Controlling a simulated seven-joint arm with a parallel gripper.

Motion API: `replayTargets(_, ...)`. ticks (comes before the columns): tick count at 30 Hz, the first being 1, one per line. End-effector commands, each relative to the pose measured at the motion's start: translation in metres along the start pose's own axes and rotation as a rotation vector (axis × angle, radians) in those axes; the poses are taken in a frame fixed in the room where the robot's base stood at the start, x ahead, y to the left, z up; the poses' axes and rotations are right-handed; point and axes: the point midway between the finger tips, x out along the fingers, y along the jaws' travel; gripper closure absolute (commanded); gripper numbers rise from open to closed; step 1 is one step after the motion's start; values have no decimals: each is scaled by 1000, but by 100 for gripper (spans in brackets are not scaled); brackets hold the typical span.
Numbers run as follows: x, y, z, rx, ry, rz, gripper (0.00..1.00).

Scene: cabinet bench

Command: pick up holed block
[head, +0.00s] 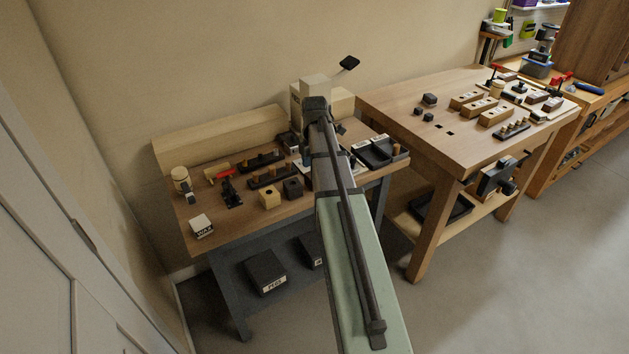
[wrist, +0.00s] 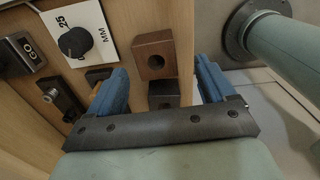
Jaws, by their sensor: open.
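In the wrist view, a brown block (wrist: 154,50) with a round hole in its near face stands on the wooden bench close to its edge. A darker block (wrist: 163,94), also with a hole, is just below it in the picture. My gripper (wrist: 161,66) is open, with blue fingers apart on either side of the two blocks in the picture; nothing is held. In the head view, a tan holed block (head: 270,199) and a dark holed block (head: 293,188) sit near the bench's front edge. My arm hides the gripper there. I cannot tell which blocks match across views.
A second wooden bench (head: 385,97) stands right.

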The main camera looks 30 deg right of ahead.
Motion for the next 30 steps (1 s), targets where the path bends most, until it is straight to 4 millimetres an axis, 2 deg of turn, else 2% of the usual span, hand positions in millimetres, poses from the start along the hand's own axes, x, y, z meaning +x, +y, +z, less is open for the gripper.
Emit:
replayTargets(13,45,4,3,0,0,-1,17)
replayTargets(22,49,4,3,0,-1,0,17)
replayTargets(30,49,4,3,0,-1,0,43)
